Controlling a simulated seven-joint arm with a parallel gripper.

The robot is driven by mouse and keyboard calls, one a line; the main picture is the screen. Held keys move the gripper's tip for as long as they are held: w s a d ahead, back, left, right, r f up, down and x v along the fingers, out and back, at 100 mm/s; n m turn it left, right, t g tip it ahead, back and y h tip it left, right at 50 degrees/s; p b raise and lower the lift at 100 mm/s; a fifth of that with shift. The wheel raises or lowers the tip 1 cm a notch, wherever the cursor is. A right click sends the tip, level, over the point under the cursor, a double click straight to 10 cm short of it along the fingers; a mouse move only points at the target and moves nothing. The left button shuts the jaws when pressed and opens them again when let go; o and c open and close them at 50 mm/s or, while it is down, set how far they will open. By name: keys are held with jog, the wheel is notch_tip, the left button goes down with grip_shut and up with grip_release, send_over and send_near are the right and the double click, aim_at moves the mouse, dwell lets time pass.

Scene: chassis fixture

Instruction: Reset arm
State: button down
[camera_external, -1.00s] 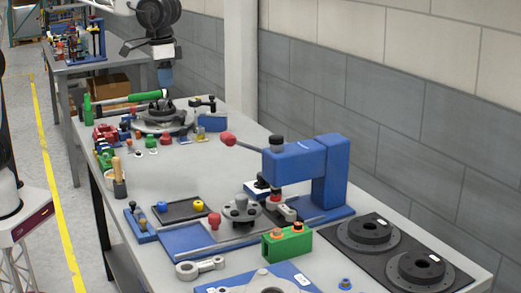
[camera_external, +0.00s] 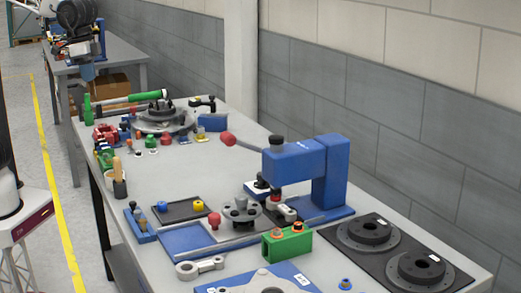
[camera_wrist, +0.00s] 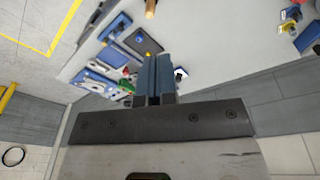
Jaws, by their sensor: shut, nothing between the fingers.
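The fingers touch no object in the external view. The wrist view looks down on the bench at a slant, with the floor to the left.
The main workbench (camera_external: 160,255) carries a blue press (camera_external: 310,165), a green block (camera_external: 287,243), black round fixtures (camera_external: 368,232) and a far round fixture (camera_external: 160,118). A second table (camera_external: 125,60) stands behind. A grey wall (camera_external: 400,110) runs along the right.

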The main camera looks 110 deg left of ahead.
jog(key=s+f+m, duration=0.1)
jog(key=s+f, duration=0.2)
jog(key=s, duration=0.5)
jog(key=s+f+m, duration=0.1)
jog(key=s+f, duration=0.3)
jog(key=s, duration=0.5)
jog(key=s+f+m+t, duration=0.1)
jog(key=s+f, duration=0.2)
jog(key=s, duration=0.5)
jog(key=shift+s+f, duration=0.25)
